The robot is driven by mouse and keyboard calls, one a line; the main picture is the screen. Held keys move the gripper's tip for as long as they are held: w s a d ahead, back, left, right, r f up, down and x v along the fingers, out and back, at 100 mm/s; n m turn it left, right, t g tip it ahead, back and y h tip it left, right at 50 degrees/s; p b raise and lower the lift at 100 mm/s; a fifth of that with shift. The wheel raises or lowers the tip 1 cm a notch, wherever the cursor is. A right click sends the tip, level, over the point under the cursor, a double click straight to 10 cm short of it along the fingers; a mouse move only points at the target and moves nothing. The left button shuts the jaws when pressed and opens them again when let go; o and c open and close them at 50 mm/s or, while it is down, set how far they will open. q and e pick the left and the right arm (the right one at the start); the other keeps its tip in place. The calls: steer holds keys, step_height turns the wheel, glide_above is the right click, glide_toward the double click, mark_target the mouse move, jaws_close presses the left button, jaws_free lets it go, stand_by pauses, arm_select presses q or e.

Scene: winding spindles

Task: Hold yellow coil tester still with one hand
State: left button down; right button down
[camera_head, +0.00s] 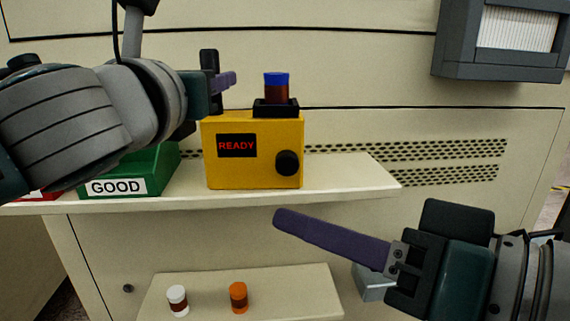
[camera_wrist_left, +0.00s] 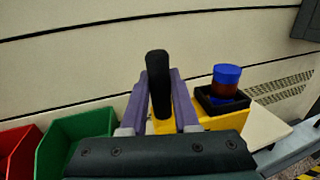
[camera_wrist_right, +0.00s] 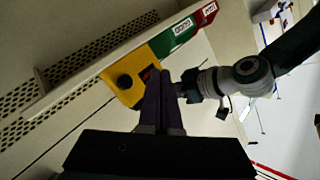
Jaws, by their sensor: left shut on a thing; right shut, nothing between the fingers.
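The yellow coil tester (camera_head: 255,175) stands on the upper shelf, its display reading READY, with a black knob on its front. A blue-topped, dark red coil (camera_head: 276,88) sits upright in the black socket on its top. My left gripper (camera_head: 228,82) is shut on the tester's upright black handle (camera_head: 209,70). The left wrist view shows its purple fingers on both sides of the handle (camera_wrist_left: 158,85). My right gripper (camera_head: 280,218) is shut and empty, in front of and below the shelf, apart from the tester. The tester also shows in the right wrist view (camera_wrist_right: 132,72).
A green bin (camera_head: 150,170) labelled GOOD stands left of the tester, with a red bin (camera_wrist_left: 18,150) beyond it. A white-topped coil (camera_head: 177,300) and an orange coil (camera_head: 238,297) stand on the lower shelf (camera_head: 295,290). The upper shelf (camera_head: 350,175) is clear right of the tester.

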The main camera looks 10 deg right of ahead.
arm_select(q)
steer(key=shift+f, duration=0.1)
arm_select(e)
glide_toward(277, 167)
steer(key=shift+s+a+x, duration=0.15)
steer(key=shift+x, duration=0.75)
steer(key=shift+s+a+x, duration=0.1)
steer(key=shift+a+x, duration=0.05)
steer(key=shift+x, duration=0.75)
steer(key=shift+s+a+x, duration=0.15)
steer(key=shift+x, duration=0.7)
steer(key=shift+w, duration=0.35)
steer(key=shift+w, duration=0.5)
stand_by(0.6)
steer(key=shift+s, duration=0.9)
